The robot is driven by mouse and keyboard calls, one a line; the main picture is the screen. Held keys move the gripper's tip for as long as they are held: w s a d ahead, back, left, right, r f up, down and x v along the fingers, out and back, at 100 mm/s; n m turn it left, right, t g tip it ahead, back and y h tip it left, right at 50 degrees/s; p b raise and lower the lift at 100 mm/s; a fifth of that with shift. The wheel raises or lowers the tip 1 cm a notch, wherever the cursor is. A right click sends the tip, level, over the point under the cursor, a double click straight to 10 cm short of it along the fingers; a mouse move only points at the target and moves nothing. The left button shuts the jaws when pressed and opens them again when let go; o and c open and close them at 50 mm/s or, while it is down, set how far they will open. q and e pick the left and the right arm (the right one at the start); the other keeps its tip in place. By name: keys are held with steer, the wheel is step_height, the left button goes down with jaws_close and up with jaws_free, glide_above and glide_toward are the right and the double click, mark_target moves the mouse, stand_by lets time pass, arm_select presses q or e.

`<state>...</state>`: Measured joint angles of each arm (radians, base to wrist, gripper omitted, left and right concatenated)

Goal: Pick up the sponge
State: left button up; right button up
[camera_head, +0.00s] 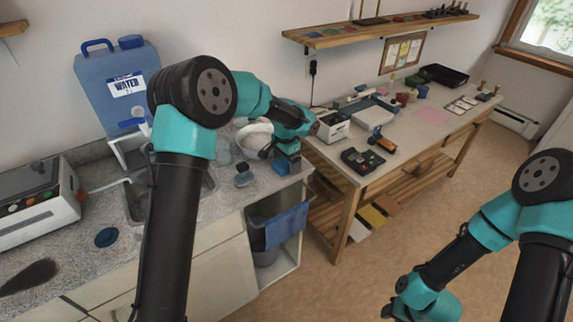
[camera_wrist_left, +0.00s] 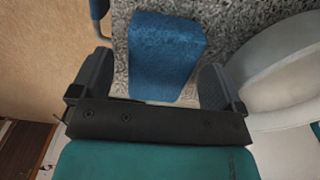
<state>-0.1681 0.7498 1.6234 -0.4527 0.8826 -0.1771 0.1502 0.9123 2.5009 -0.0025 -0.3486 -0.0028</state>
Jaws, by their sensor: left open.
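The blue sponge (camera_wrist_left: 166,55) lies on the speckled counter in the left wrist view, between the two fingers of my left gripper (camera_wrist_left: 157,62). The fingers are open, with a gap visible on both sides of the sponge. In the head view the sponge (camera_head: 289,167) shows at the counter's right end, just under my left gripper (camera_head: 287,156). Its upper part is partly hidden by the gripper. My right arm is at the lower right of the head view, over the floor; its fingers are not clearly shown.
A white bowl (camera_head: 254,136) stands close to the left gripper; its rim also shows at the right of the wrist view. A blue cloth (camera_head: 287,226) hangs below the counter edge. A sink (camera_head: 135,200) lies to the left. A wooden workbench with tools stands to the right.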

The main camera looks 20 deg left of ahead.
arm_select(q)
steer(key=shift+f, duration=0.5)
steer(key=c, duration=1)
steer(key=shift+r, duration=1.75)
steer(key=s+d, duration=0.1)
steer(key=s, duration=0.4)
steer(key=s+d+r, duration=0.1)
steer(key=s+d, duration=0.1)
steer(key=s, duration=0.3)
steer(key=s+d, duration=0.1)
steer(key=s, duration=0.4)
steer(key=shift+s+d+r, duration=0.2)
steer(key=shift+d+r, duration=0.05)
steer(key=shift+d, duration=0.05)
